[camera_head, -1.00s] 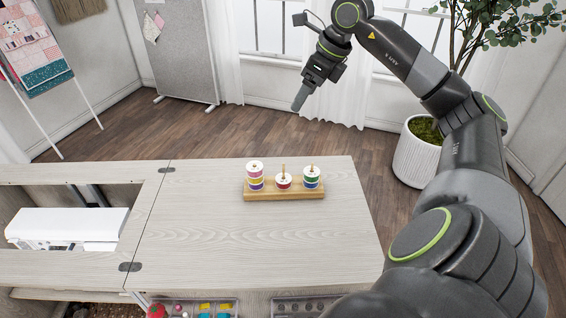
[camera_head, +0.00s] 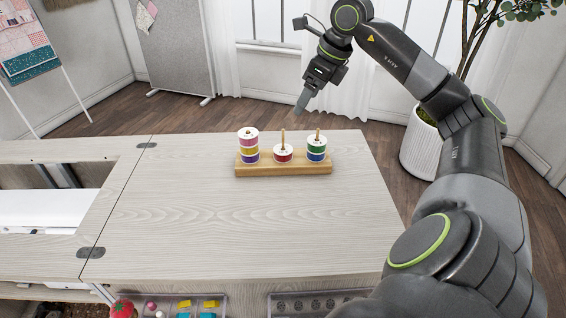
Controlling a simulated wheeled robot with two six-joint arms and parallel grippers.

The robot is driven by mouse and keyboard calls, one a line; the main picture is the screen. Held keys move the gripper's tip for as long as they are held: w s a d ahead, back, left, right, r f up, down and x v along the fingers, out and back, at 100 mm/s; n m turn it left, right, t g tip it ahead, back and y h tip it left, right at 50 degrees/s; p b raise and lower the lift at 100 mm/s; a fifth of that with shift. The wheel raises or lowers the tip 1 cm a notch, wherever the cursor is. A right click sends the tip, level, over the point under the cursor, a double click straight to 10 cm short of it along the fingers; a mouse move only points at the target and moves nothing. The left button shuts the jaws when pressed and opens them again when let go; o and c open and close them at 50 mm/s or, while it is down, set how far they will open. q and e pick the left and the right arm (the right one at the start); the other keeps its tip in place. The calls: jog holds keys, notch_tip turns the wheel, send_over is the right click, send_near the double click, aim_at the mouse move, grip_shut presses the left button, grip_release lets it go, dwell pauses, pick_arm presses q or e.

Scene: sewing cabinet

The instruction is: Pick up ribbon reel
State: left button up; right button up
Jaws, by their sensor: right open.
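A wooden peg rack (camera_head: 284,169) stands on the cabinet top near its far edge. Its left peg carries a stack of reels, pink (camera_head: 248,138), yellow (camera_head: 249,149) and purple (camera_head: 250,158) from top to bottom. The middle peg holds one red reel (camera_head: 284,155). The right peg holds a green reel (camera_head: 317,145) above a blue reel (camera_head: 316,156). My right gripper (camera_head: 301,106) hangs in the air above and beyond the rack, apart from the reels. It is open and empty. My left gripper is out of view.
The pale wood cabinet top (camera_head: 230,225) is clear in front of the rack. A recess with a white machine (camera_head: 45,209) lies at the left. Trays of small items (camera_head: 195,305) sit below the front edge. A potted plant (camera_head: 418,150) stands behind right.

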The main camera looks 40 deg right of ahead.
send_over(284, 147)
jog(key=s, duration=0.2)
jog(key=f, duration=1.1)
jog(key=shift+w+d+f, duration=0.2)
jog(key=shift+d, duration=0.1)
jog(key=shift+d+x, duration=0.1)
jog(key=shift+x, duration=1.35)
jog(key=shift+d+x, duration=0.15)
jog(key=shift+x, duration=1.3)
jog(key=shift+s, duration=0.15)
jog(key=c, duration=1)
